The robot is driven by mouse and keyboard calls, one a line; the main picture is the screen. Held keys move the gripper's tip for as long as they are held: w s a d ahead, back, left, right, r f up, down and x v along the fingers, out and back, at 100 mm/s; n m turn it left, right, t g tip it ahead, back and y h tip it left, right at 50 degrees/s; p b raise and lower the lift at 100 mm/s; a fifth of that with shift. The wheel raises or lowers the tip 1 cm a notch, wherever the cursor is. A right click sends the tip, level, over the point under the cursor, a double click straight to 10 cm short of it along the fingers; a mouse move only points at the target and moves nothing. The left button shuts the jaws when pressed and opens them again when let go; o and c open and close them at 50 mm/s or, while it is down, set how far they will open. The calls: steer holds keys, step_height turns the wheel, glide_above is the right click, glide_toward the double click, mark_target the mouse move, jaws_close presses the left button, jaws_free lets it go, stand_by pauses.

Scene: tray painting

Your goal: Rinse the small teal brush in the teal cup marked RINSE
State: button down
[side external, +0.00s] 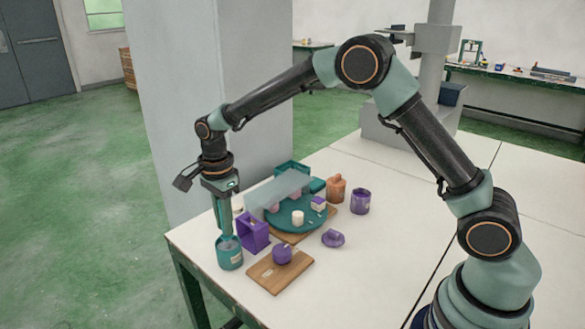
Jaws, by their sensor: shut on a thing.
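The teal cup (230,259) stands upright near the table's front left corner, with a pale label on its side too small to read here. My gripper (222,198) points straight down above the cup and is shut on the small teal brush (225,217). The brush hangs upright, and its lower end is at the cup's mouth. I cannot tell how deep the tip goes, since the cup's wall hides it.
A purple open box (253,231) stands close to the right of the cup. A wooden board (263,277) with a purple round pot (282,254) lies in front. Behind are a round teal tray (310,222) with small blocks, an orange jar (336,189) and a purple cup (360,202). The table's right side is clear.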

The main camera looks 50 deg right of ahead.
steer(key=shift+r, duration=0.15)
steer(key=shift+r, duration=2.1)
steer(key=shift+r, duration=2.25)
